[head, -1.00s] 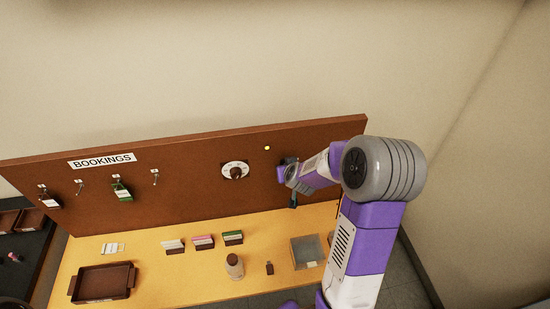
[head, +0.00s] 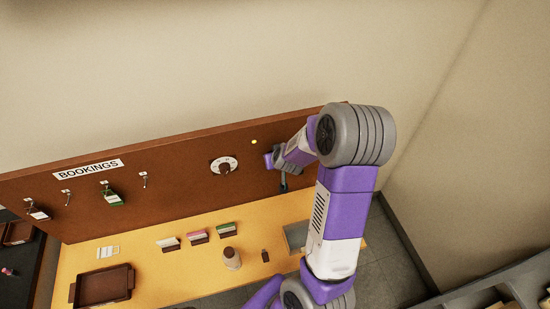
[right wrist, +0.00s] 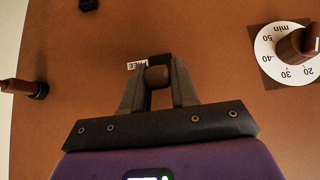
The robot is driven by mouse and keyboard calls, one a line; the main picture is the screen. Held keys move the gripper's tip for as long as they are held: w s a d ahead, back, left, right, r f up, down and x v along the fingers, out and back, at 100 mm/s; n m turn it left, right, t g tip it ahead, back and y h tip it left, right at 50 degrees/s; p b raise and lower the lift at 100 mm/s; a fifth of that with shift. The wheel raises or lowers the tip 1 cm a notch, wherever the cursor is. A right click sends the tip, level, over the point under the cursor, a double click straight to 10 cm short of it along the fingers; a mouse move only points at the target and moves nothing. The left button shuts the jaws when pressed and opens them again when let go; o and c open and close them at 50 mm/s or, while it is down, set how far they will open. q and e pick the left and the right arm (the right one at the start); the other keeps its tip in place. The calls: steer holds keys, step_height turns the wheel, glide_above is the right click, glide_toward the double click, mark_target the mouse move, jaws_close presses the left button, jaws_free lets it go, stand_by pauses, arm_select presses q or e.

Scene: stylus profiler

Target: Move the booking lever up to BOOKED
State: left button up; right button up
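The booking lever (right wrist: 157,76) shows in the right wrist view as a brown rounded knob on the brown panel. A white label reading FREE (right wrist: 136,66) is beside it, upside down and partly covered by a finger. My right gripper (right wrist: 158,85) has one dark finger on each side of the knob, close against it, and appears shut on it. No BOOKED label shows. In the head view my right arm reaches the right part of the panel (head: 180,185), and the lever is hidden or too small to make out. My left gripper is not in view.
A white timer dial (head: 224,165) is left of my right gripper on the panel; it also shows in the wrist view (right wrist: 268,58). A small yellow light (head: 254,142) is above.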

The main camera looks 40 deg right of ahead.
steer(key=o, duration=0.4)
steer(key=shift+c, duration=0.2)
steer(key=shift+s+a+r, duration=0.1)
steer(key=shift+r, duration=0.15)
steer(key=p+v, duration=0.1)
steer(key=v, duration=0.6)
